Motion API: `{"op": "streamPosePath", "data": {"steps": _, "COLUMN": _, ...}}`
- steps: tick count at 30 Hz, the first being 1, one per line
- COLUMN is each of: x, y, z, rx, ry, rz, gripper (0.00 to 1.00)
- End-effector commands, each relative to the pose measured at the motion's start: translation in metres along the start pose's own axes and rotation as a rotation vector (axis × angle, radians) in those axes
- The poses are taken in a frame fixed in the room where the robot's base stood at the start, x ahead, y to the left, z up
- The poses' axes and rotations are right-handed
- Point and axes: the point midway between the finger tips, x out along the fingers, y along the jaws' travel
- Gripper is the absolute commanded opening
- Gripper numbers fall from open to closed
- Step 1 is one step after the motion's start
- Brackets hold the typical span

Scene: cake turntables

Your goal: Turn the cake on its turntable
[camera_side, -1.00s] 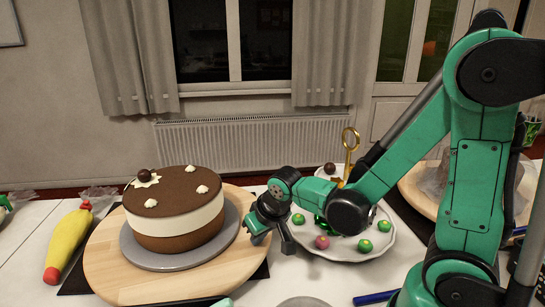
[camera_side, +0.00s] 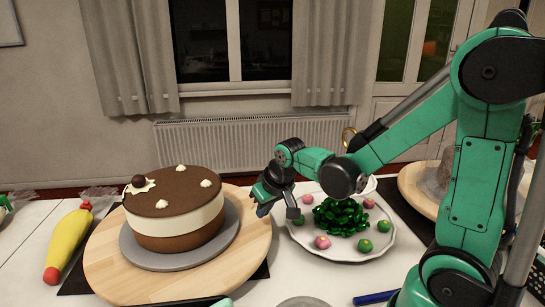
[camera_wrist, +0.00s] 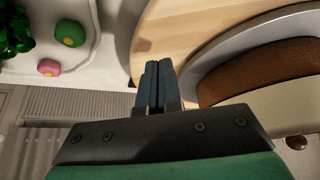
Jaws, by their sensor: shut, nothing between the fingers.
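A round layered cake (camera_side: 174,210), brown on top with a cream band, sits on a grey disc (camera_side: 150,259) on the wooden turntable (camera_side: 110,278). It carries small cream dabs and one chocolate ball near its left edge. My gripper (camera_side: 278,213) is at the right edge of the turntable, apart from the cake. In the wrist view my gripper's fingers (camera_wrist: 158,88) are together with nothing between them, beside the wooden rim (camera_wrist: 170,35). The cake's side (camera_wrist: 255,75) shows to their right. I cannot tell whether the fingers touch the rim.
A white plate (camera_side: 350,257) with green leaves and several pink and green balls stands right of my gripper. A yellow piping bag (camera_side: 68,240) lies left of the turntable. Another wooden turntable (camera_side: 415,190) is at the right. A blue pen (camera_side: 375,297) lies in front.

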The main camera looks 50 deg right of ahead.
Motion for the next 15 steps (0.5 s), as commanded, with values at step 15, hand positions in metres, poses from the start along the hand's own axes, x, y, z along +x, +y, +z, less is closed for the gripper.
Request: {"op": "streamPosePath", "data": {"steps": 15, "x": -0.016, "y": -0.033, "z": 0.026, "rx": -0.012, "ry": 0.0, "rz": -0.005, "gripper": 0.0}}
